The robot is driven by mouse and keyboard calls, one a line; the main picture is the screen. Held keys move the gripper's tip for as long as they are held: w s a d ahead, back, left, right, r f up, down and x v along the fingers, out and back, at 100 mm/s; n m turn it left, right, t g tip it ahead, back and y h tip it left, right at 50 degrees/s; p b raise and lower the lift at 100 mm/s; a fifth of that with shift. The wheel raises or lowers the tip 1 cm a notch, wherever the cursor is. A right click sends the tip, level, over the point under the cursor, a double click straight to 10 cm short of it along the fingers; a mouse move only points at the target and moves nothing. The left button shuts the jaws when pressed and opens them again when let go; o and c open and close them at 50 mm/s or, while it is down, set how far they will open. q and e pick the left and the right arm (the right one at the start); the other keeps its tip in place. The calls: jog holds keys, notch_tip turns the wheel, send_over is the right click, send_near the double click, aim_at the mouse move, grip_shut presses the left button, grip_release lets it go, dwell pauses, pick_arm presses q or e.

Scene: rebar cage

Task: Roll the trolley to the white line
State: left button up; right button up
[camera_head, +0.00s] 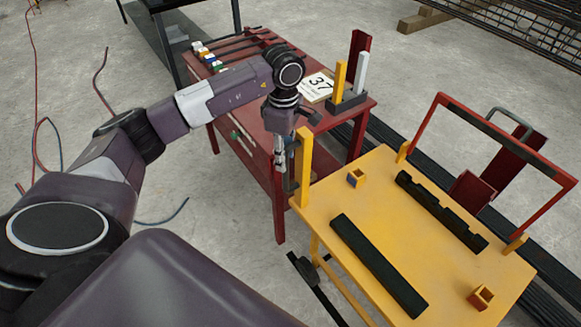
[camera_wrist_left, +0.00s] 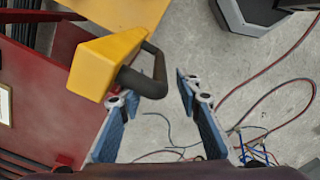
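The trolley (camera_head: 385,200) has a yellow top and stands at the right in the head view. A red frame (camera_head: 509,146) rises at its far side. A yellow post (camera_head: 303,168) stands at its near left corner. My left gripper (camera_head: 281,165) points down beside this post. In the left wrist view, the post's yellow end (camera_wrist_left: 104,62) carries a dark handle (camera_wrist_left: 152,78). The left gripper's open fingers (camera_wrist_left: 158,90) lie on either side of the handle's lower end, which is closer to the left-hand finger; contact cannot be told. The right gripper and the white line are not in view.
A red table (camera_head: 262,75) with tools and a "37" card (camera_head: 316,86) stands just behind the trolley. Two dark bars (camera_head: 378,262) lie on the trolley top. Hoses (camera_head: 38,140) lie on the floor at left. Rebar bundles (camera_head: 520,25) lie at the back right.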

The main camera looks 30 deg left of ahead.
pick_arm(q)
notch_tip(320, 180, down, 5)
jog(key=shift+f+p, duration=0.1)
jog(key=shift+p, duration=0.3)
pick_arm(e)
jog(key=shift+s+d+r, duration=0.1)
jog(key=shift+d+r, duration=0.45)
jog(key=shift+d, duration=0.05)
pick_arm(q)
grip_shut()
jog(key=shift+d, duration=0.1)
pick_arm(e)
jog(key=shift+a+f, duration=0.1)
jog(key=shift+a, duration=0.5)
